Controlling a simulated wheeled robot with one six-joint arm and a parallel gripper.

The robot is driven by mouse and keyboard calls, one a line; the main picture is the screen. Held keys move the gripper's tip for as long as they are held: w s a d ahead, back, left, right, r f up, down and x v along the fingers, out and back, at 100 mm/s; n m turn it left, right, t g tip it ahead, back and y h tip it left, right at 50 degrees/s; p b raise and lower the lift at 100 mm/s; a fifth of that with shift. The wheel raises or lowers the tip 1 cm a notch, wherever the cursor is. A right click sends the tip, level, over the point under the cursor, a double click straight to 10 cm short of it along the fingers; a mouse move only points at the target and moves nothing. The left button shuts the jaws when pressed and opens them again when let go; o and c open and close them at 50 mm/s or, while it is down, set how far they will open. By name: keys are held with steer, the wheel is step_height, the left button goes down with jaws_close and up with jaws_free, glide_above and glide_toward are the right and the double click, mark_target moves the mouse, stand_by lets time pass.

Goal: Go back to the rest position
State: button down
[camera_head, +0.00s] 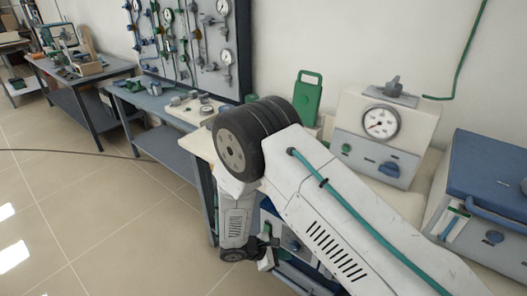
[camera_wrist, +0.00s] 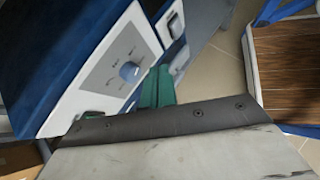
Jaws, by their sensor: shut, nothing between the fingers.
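My white arm reaches from the lower right of the head view to a dark-ringed joint, then bends down. My gripper (camera_head: 268,243) is small and partly hidden there, low beside the bench front. It is shut and holds nothing. In the wrist view, a grey plate with a dark edge fills the bottom and hides much of the fingers. A blue and white unit (camera_wrist: 100,75) with a blue knob stands close in front, on the left. Whether anything touches it, I cannot tell.
A white gauge box (camera_head: 385,130) and a blue-lidded unit (camera_head: 490,180) stand on the right. A board of gauges (camera_head: 185,45) hangs above a grey bench (camera_head: 170,147). The tiled floor (camera_head: 90,215) at left is open, apart from a cable. A brown slatted surface (camera_wrist: 290,70) shows in the wrist view.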

steer(key=s+d+r+m+g+y, duration=0.1)
steer(key=d+r+m+g, duration=0.15)
steer(key=r, duration=0.65)
steer(key=s+d+r+m+g, duration=0.1)
steer(key=d+r+m, duration=0.25)
steer(key=r, duration=0.55)
steer(key=s+d+r+m+t+y, duration=0.1)
steer(key=s+d+r+m+y, duration=0.3)
steer(key=s+r, duration=0.7)
steer(key=s+d+r+m+t+y, duration=0.1)
steer(key=s+d+r+m+y, duration=0.4)
steer(key=r, duration=1.3)
steer(key=shift+s+d+m, duration=2.2)
steer(key=shift+s+d, duration=0.25)
steer(key=shift+s, duration=0.6)
